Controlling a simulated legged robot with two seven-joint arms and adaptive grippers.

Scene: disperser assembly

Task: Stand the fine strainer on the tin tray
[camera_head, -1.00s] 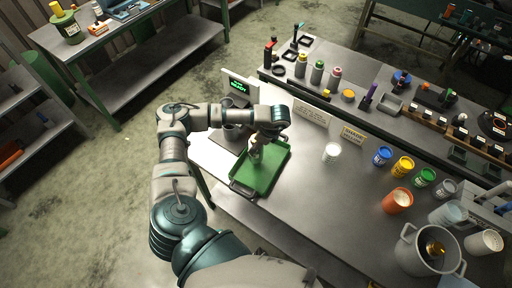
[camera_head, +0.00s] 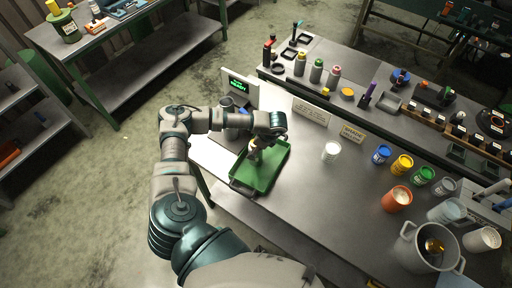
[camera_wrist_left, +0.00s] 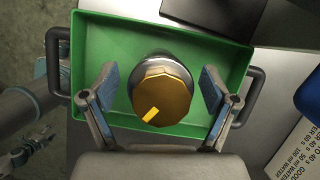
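The tin tray (camera_head: 270,172) is a green rectangular tray with dark handles on the bench. It fills much of the left wrist view (camera_wrist_left: 100,40). A round metal piece with a gold faceted top and a yellow mark, apparently the fine strainer (camera_wrist_left: 162,92), stands upright on the tray. It shows small and partly hidden in the head view (camera_head: 254,155). My left gripper (camera_wrist_left: 158,88) is open, its fingers on either side of the piece with a gap to each. In the head view my left gripper (camera_head: 262,140) is above the tray. My right gripper is not in view.
A box with a green display (camera_head: 239,87) stands behind the tray. A white cup (camera_head: 331,151) is to its right. Several paint cans, an orange cup (camera_head: 397,198) and a metal pot (camera_head: 428,251) stand further right. Bench between tray and cans is mostly clear.

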